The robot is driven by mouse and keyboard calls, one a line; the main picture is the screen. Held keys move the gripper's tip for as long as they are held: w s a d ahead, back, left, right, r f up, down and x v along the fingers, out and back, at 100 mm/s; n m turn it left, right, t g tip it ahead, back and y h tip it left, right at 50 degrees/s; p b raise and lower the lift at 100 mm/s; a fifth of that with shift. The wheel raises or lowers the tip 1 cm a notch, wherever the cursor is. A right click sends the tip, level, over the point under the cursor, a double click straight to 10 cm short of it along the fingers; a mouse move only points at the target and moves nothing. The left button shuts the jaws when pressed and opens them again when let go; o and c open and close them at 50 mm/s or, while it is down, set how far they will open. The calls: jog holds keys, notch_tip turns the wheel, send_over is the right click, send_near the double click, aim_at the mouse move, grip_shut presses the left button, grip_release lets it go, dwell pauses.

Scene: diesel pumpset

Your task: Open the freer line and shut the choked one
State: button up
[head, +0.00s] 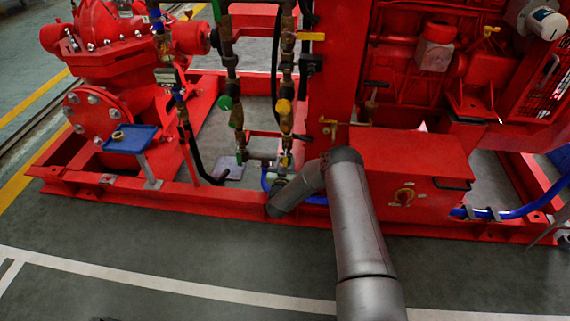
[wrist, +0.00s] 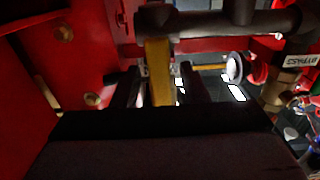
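Two upright valve lines stand side by side in the head view: the left line (head: 228,62) has a green round part (head: 225,103), the right line (head: 287,65) has a yellow round part (head: 283,107). A yellow lever (head: 310,36) sticks out sideways high on the right line. In the head view my arm reaches to the foot of these lines and hides my gripper. In the wrist view my gripper (wrist: 158,80) has its dark fingers apart, one on each side of a yellow lever (wrist: 157,60). I see a gap on the right side; contact on the left is unclear.
A dark pipe (wrist: 230,22) crosses above the fingers, and a red wall with bolts (wrist: 92,99) is close on the left. A "BYPASS" tag (wrist: 301,62) shows at right. A red box (head: 410,170) and the red base rail (head: 140,190) flank my arm; the floor in front is clear.

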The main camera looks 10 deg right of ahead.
grip_shut()
jog(key=s+d+r+n, duration=0.2)
jog(key=d+r+n, duration=0.3)
jog(key=n, duration=1.2)
jog(key=shift+d+r, duration=0.4)
jog(key=shift+d, duration=0.05)
jog(key=shift+n, duration=0.3)
grip_release()
